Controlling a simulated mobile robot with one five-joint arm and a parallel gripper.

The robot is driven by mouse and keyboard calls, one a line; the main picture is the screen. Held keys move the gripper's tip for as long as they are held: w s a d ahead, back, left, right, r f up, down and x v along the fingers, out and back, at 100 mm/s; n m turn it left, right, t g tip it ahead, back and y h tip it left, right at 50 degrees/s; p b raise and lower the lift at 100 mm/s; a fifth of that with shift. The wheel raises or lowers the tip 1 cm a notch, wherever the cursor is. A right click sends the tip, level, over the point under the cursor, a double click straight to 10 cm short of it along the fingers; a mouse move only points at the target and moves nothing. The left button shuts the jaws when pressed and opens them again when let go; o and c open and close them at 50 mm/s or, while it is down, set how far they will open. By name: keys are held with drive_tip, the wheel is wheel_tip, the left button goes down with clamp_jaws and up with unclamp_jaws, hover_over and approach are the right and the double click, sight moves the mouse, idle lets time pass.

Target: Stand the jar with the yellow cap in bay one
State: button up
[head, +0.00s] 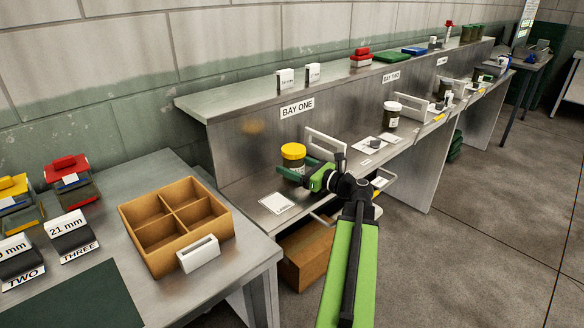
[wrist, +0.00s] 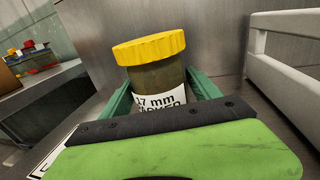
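The jar with the yellow cap (head: 293,152) is in the area under the BAY ONE sign (head: 297,108), looking upright. In the wrist view the jar (wrist: 158,75) has dark contents and a white label with partly hidden "mm" lettering. My gripper (head: 303,168) has one green finger on each side of the jar. In the wrist view the fingers of my gripper (wrist: 160,88) meet the jar's sides with no clear gap. The jar's base is hidden, so I cannot tell whether it touches the bench. A white card (head: 277,203) lies on the bench in front of the jar.
A white handled frame (head: 325,145) stands close to the right of the jar; it also fills the wrist view's right side (wrist: 285,75). A divided wooden tray (head: 160,262) sits on the left table. Another jar (head: 391,117) stands farther along the bench.

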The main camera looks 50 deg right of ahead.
drive_tip(key=shift+o, duration=1.1)
drive_tip(key=shift+r, duration=0.25)
drive_tip(key=s, duration=0.4)
drive_tip(key=s+d, duration=0.1)
drive_tip(key=s, duration=0.7)
drive_tip(key=shift+d, duration=0.25)
drive_tip(key=shift+f, duration=0.1)
